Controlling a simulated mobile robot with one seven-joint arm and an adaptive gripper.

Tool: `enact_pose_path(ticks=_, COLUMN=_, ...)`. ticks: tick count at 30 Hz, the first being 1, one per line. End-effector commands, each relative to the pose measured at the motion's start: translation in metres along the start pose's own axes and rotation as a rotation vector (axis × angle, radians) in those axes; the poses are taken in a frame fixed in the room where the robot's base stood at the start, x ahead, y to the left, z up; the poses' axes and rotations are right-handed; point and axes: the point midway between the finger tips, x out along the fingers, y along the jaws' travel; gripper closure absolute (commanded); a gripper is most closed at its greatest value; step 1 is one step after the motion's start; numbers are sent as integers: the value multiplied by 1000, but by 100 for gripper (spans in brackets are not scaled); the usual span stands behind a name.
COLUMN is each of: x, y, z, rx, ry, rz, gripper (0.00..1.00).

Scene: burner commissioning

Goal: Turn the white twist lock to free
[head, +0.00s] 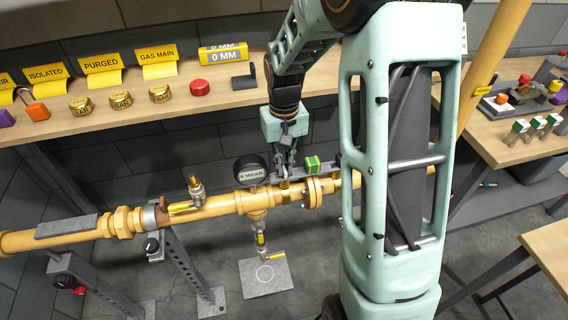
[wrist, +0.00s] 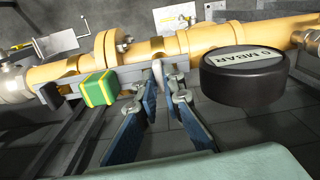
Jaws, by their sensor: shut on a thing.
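My gripper (head: 285,172) reaches down to the yellow pipe (head: 330,185), just right of the round black gauge marked MBAR (head: 250,170). In the wrist view its two blue fingers (wrist: 164,90) close in on a small pale piece at the grey rail (wrist: 135,79) along the pipe. This small piece, which I take for the white twist lock (wrist: 158,73), is largely hidden by the fingertips, so its turn position cannot be told. The gripper is shut on it.
A green and yellow block (wrist: 98,90) sits on the rail close to the fingers. The gauge (wrist: 255,78) stands close on the other side. A shelf (head: 150,118) with yellow signs, brass caps and a red button (head: 200,87) runs behind the pipe.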

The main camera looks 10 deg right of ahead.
Motion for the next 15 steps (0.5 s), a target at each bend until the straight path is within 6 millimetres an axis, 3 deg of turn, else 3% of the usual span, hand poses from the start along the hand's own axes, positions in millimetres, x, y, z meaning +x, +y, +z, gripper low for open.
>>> enact_pose_path(ticks=15, x=-1, y=0, z=0, rx=-434, ry=-1, rz=-1, gripper=100)
